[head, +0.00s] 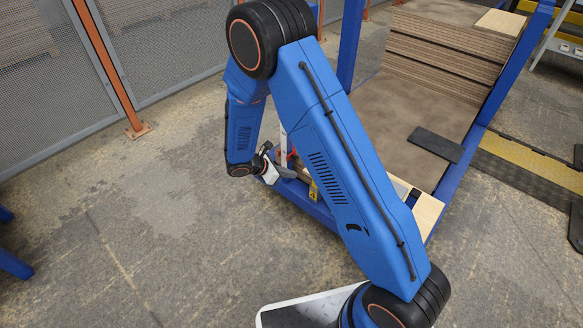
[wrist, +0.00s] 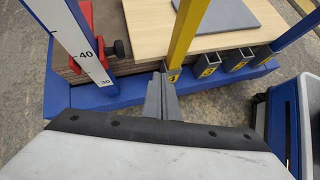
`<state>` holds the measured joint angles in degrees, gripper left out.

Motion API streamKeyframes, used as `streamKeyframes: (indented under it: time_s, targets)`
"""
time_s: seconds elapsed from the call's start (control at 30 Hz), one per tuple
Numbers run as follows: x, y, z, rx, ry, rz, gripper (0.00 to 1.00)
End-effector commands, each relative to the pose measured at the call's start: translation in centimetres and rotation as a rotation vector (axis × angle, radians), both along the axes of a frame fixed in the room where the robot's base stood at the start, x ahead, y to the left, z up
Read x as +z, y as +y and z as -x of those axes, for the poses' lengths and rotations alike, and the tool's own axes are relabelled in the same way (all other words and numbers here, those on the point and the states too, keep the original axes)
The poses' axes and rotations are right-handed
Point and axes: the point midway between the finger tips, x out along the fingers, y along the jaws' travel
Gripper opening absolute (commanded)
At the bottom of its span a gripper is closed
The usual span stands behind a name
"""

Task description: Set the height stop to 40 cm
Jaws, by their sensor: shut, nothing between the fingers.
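The height stop (wrist: 112,62) is red with a black knob (wrist: 119,48) and sits on the right of the white scale post (wrist: 72,35) in the wrist view. The scale reads 40 above 30. The knob is beside the 40 in the picture, but the exact height it marks cannot be told from this slant. My gripper (wrist: 161,92) is shut and empty, to the right of and below the knob, apart from it. In the head view my gripper (head: 284,172) is by the blue frame's near corner, partly hidden by my arm.
A yellow bar (wrist: 184,38) rises just beyond the fingertips, with yellow numbered plates (wrist: 208,70) along the blue frame (wrist: 110,97). A pale board (wrist: 148,25) carries a grey plate (wrist: 222,14). A board stack (head: 440,50) stands at the back right. Open floor (head: 150,220) lies left.

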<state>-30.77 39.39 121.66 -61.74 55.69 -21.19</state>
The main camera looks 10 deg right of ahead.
Motion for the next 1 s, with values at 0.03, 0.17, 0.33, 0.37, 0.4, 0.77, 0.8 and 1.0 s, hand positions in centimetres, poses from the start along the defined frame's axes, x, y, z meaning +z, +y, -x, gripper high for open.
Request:
streamKeyframes:
  time_s: [0.03,0.17,0.33,0.37,0.4,0.77,0.8,1.0]
  targets:
    - [-1.0,0.9,-0.1,0.084,0.020,0.063,0.00]
    - [-2.4,2.7,-0.9,0.259,0.039,0.187,0.00]
    - [-3.3,4.2,-1.5,0.377,0.047,0.266,0.00]
    - [-3.3,4.3,-1.6,0.386,0.046,0.272,0.00]
    - [-3.4,4.3,-1.6,0.392,0.046,0.278,0.00]
    - [-5.5,0.9,-3.8,0.391,0.047,0.278,0.00]
    - [-5.8,0.4,-4.1,0.391,0.048,0.277,0.00]
    - [-7.3,-1.9,-5.7,0.392,0.047,0.278,0.00]
